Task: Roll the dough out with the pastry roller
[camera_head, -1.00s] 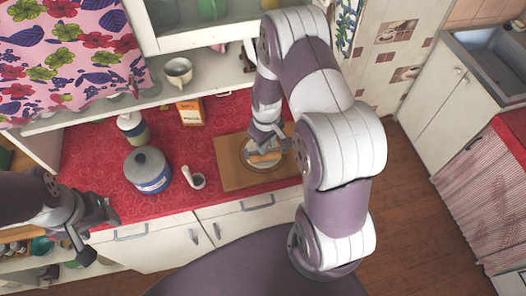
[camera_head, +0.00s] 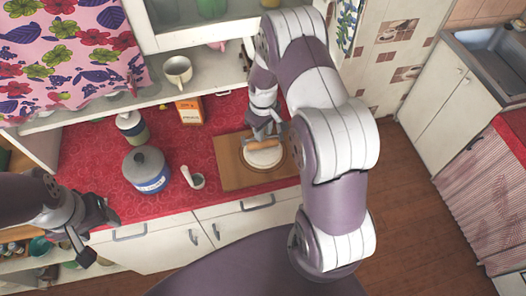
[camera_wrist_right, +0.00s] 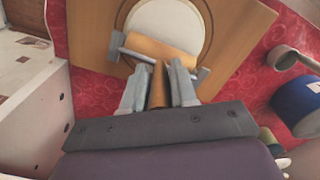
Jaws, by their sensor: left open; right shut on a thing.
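The dough (camera_head: 263,156) is a pale, flat round disc on a wooden board (camera_head: 232,172) on the red counter. It also shows in the right wrist view (camera_wrist_right: 165,17), partly out of frame at the top. The pastry roller (camera_head: 266,144) has an orange-brown wooden barrel and grey ends; in the right wrist view the roller (camera_wrist_right: 160,53) lies across the dough's edge nearest the wrist. My right gripper (camera_head: 265,134) is shut on the roller's handle. My left gripper (camera_head: 97,232) is open and empty, out in front of the counter at the left.
A lidded grey and blue pot (camera_head: 148,172), a small white cup-like scoop (camera_head: 193,178), a white and green bottle (camera_head: 132,127) and an orange box (camera_head: 190,110) stand left of the board. A shelf with a cup (camera_head: 178,70) runs above the counter's back.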

